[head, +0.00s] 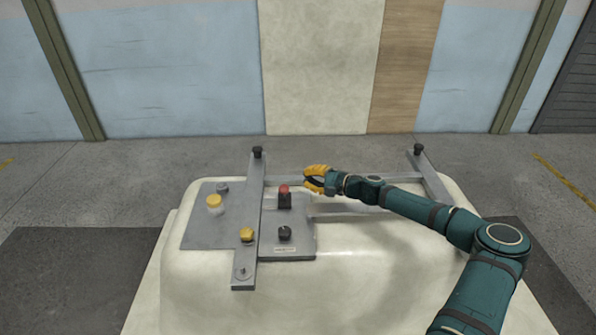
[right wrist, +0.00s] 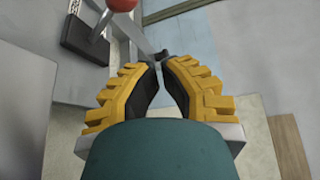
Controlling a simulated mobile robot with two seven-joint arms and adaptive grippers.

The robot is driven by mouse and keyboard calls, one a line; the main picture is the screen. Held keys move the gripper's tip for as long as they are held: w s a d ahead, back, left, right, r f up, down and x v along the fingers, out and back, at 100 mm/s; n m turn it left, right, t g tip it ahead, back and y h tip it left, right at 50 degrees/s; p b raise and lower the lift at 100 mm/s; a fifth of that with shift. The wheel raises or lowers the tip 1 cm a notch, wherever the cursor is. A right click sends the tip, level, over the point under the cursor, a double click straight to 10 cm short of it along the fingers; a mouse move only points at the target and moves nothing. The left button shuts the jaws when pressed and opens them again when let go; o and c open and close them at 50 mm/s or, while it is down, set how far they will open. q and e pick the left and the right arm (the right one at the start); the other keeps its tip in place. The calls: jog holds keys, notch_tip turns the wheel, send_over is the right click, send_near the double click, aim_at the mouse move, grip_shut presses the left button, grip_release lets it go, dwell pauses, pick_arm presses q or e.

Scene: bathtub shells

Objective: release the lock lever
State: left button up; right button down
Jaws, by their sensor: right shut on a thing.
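The lock lever, a short stem with a red ball knob (head: 283,189), stands on a black block (head: 285,202) on the grey plate. In the right wrist view the red ball (right wrist: 122,4) is cut by the top edge, above and left of my fingertips. My right gripper (head: 306,180) is just right of the red knob in the head view, apart from it. Its yellow fingers (right wrist: 160,62) are closed to a narrow gap; what they hold is hidden, and I cannot name it. My left gripper is not in view.
The grey plate (head: 195,237) carries a yellow cap (head: 214,201), a yellow knob (head: 247,234) and a dark knob (head: 285,233). A long bar (head: 247,262) crosses it. A right-hand bar (head: 432,180) has a black knob (head: 418,149). The pale shell (head: 370,280) is clear in front.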

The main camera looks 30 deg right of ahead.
jog(key=shift+s+d+f, duration=0.4)
jog(key=shift+s+d, duration=0.2)
jog(key=shift+s, duration=0.25)
jog(key=shift+s+d+f, duration=0.35)
jog(key=shift+s+d, duration=0.25)
jog(key=shift+s, duration=0.2)
jog(key=shift+r, duration=0.15)
